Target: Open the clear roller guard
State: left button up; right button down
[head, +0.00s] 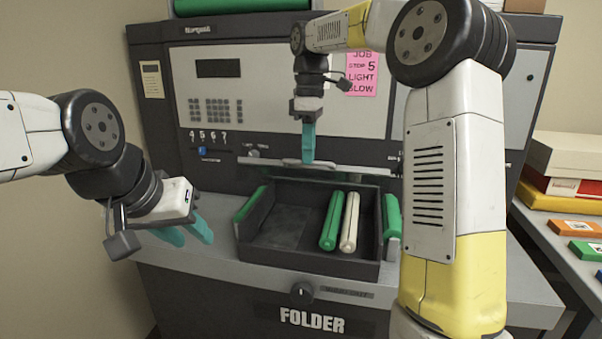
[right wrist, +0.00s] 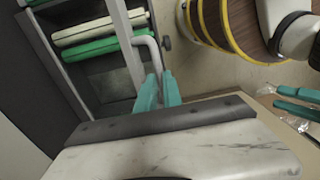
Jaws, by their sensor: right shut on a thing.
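The clear roller guard (head: 365,171) shows nearly edge-on in the head view, as a thin tilted strip with a pale metal edge above the roller tray (head: 310,268). The tray is visible below it, with a green roller (head: 331,222) and a cream roller (head: 350,222) inside. My right gripper (head: 308,158) reaches down to the guard's edge, its teal fingers shut on the guard handle. In the right wrist view the fingers (right wrist: 158,92) close by the bent metal handle rod (right wrist: 150,50). My left gripper (head: 190,237) is open and empty, left of the tray.
The machine's control panel (head: 222,100) stands behind the guard, with a pink note (head: 362,75) on it. A knob (head: 302,292) sits on the front, above the FOLDER lettering. A side table (head: 560,237) at the right holds boxes and small coloured packs.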

jog(key=shift+w+d+r, duration=0.2)
jog(key=shift+w+d, duration=0.05)
jog(key=shift+w, duration=0.25)
jog(key=shift+w+d+r, duration=0.2)
jog(key=shift+w+d, duration=0.05)
jog(key=shift+w, duration=0.2)
jog(key=c, duration=1.5)
grip_release()
jog(key=shift+w+f, duration=0.1)
jog(key=shift+a+r, duration=0.1)
jog(key=shift+r, duration=0.1)
jog(key=shift+r, duration=0.25)
notch_tip(320, 180, up, 7)
jog(key=shift+w, duration=0.15)
